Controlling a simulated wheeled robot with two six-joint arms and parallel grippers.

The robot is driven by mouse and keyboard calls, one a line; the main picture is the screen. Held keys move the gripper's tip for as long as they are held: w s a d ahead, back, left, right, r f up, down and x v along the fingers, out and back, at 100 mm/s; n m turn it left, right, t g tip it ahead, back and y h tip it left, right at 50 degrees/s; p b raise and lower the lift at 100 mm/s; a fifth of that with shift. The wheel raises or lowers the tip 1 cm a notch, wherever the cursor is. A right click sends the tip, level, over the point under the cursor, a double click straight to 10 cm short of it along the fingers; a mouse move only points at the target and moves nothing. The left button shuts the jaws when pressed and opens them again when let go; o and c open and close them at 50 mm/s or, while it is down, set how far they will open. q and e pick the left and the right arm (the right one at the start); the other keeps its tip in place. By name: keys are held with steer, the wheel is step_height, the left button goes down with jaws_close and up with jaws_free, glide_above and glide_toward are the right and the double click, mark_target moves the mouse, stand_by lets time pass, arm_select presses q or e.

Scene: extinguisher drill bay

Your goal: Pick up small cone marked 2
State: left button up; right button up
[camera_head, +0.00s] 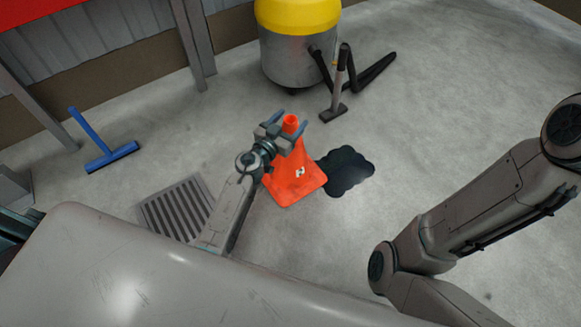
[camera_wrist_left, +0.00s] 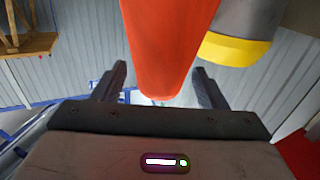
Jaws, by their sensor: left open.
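The orange cone (camera_head: 296,183) stands upright on the floor in the middle of the head view. A small pale mark shows low on it, too small to read. My left gripper (camera_head: 290,122) is at the cone's narrow top, with a finger on each side of it. In the left wrist view the cone (camera_wrist_left: 168,40) appears upside down and tapers down between the two open fingers (camera_wrist_left: 160,78). Gaps show between the cone and both fingers there. My right arm comes in from the right, but its gripper is not in view.
A dark spill (camera_head: 345,171) lies just right of the cone. A floor grate (camera_head: 176,209) is to its left. A yellow-topped vacuum (camera_head: 287,55) with a black hose and floor nozzle stands behind. A blue squeegee (camera_head: 112,158) lies at far left. Open floor is at right.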

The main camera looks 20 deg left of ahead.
arm_select(q)
steer(key=shift+w, duration=0.2)
steer(key=c, duration=1.4)
jaws_close()
steer(key=shift+r, duration=0.15)
